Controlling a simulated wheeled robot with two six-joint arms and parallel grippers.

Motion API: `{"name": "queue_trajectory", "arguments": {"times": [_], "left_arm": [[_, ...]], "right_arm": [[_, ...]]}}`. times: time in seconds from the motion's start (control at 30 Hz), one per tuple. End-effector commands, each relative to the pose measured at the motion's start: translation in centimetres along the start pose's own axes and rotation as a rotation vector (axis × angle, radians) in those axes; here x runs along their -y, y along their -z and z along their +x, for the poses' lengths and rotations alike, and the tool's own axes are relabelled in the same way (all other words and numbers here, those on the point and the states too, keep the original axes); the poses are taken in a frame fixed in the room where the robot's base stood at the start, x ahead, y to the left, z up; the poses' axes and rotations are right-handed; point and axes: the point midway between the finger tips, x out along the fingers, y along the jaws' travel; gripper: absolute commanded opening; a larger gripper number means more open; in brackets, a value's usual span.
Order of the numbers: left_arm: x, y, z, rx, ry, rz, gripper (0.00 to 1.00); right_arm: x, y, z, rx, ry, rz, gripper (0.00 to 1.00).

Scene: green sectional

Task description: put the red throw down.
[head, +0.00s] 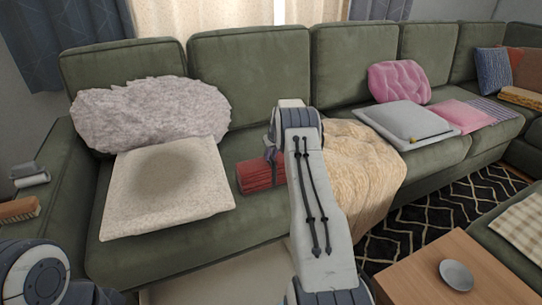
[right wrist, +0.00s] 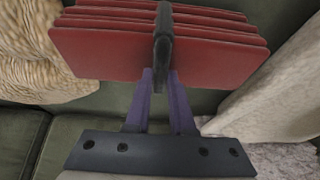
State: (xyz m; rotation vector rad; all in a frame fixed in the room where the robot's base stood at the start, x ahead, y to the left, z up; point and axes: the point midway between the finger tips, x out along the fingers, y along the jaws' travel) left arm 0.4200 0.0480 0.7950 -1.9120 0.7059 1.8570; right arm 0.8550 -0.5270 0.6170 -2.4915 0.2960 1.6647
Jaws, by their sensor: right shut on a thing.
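The red throw (head: 260,177) is a folded, layered bundle at the middle of the green sofa, between a cream cushion and a tan fluffy blanket. In the right wrist view the red throw (right wrist: 105,52) shows several stacked folds. My right gripper (right wrist: 162,62) is shut on the middle of its near edge, with purple fingers and dark tips. In the head view my right gripper (head: 272,155) is partly hidden behind my arm, which also covers the throw's right end. The throw is at or just above the seat; I cannot tell if it touches. My left gripper is out of view.
The cream cushion (head: 165,188) lies left, with a fluffy grey pillow (head: 150,112) behind it. The tan blanket (head: 355,165) drapes over the seat at right. A grey cushion (head: 404,124) lies beyond. A wooden table (head: 430,285) with a small dish stands front right.

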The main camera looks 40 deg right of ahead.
Motion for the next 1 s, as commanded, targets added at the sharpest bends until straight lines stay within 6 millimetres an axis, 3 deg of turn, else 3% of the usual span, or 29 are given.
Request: {"name": "queue_trajectory", "arguments": {"times": [0.03,0.07,0.1,0.13,0.43,0.57,1.0], "left_arm": [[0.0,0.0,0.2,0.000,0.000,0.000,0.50],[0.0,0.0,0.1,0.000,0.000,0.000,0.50],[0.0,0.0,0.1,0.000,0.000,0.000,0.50],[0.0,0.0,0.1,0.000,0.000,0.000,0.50],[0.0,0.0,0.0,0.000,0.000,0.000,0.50],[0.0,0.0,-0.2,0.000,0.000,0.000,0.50],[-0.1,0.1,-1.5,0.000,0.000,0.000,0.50]], "right_arm": [[0.0,0.0,0.2,-0.002,-0.001,0.000,0.00],[0.0,-0.1,0.2,0.001,0.000,0.000,0.29],[0.0,-0.1,0.2,0.001,0.000,0.000,0.45],[0.0,-0.1,0.2,0.001,0.000,0.000,0.52],[0.0,-0.1,0.1,0.001,0.000,0.000,0.52],[0.0,0.1,-0.9,0.000,0.000,0.000,0.52],[-0.1,0.1,-9.7,-0.001,-0.001,0.000,0.52]]}}
